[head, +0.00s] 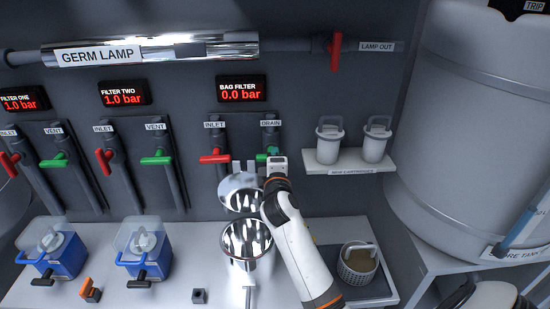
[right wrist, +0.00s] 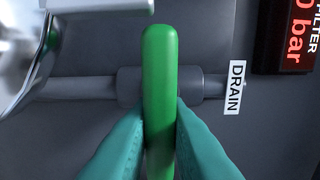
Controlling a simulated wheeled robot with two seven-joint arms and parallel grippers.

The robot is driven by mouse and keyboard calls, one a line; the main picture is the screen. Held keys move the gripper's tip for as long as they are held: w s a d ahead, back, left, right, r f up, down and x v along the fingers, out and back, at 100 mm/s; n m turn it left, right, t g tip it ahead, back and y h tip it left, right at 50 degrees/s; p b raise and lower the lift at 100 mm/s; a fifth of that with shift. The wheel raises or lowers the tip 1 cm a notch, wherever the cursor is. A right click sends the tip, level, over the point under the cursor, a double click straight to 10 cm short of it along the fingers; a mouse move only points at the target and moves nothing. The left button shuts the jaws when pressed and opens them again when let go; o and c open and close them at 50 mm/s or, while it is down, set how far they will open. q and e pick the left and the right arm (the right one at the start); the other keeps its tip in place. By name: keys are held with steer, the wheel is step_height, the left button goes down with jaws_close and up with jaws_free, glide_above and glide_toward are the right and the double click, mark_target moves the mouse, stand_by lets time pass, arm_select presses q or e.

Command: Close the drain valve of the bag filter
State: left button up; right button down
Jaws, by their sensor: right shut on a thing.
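The green handle of the bag filter's drain valve (head: 262,157) shows under the DRAIN label, partly hidden by my right gripper (head: 275,160). In the right wrist view the green handle (right wrist: 159,60) stands between the two teal fingers of my right gripper (right wrist: 161,115), which is shut on it. The handle lies crosswise to the grey drain pipe (right wrist: 75,88). The bag filter housing (head: 246,240) is a shiny open vessel with its lid (head: 240,192) raised behind it. The bag filter display (head: 241,89) reads 0.0 bar. My left gripper is not in view.
The red inlet handle (head: 214,158) sits just left of the drain valve, crosswise to its pipe. A shelf (head: 350,165) with two white cartridges is to the right. A basket (head: 357,265) stands on a dark tray below. A large tank (head: 470,130) fills the right side.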

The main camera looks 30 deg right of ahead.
steer(key=c, duration=1.4)
jaws_free()
steer(key=shift+s, duration=0.1)
steer(key=b+v, duration=0.2)
steer(key=v, duration=1)
steer(key=shift+f, duration=0.1)
